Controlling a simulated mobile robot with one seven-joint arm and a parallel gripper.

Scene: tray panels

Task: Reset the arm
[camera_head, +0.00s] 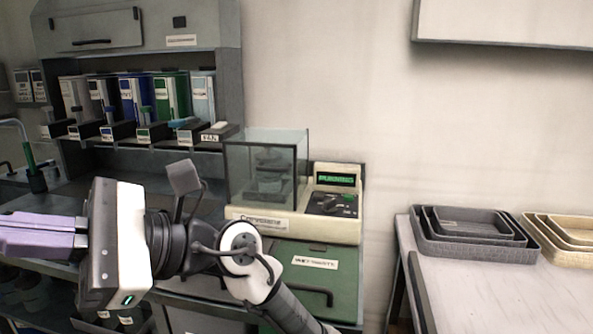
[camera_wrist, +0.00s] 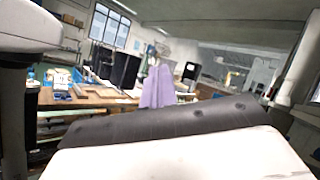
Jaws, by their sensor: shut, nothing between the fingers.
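My gripper (camera_head: 40,236) is at the left of the head view, pointing left, with its purple fingers together and nothing between them. Its white and black body is held in front of the grey workbench. In the wrist view the purple fingers (camera_wrist: 157,88) show upright near the middle, beyond a dark and white part of my own arm. My arm runs from the gripper to the lower middle of the head view.
A balance with a glass case (camera_head: 265,170) stands behind my arm. Several binders (camera_head: 130,97) stand on the shelf behind. Nested dark trays (camera_head: 470,252) and beige trays (camera_head: 560,250) sit on a pale table (camera_head: 500,300) at right.

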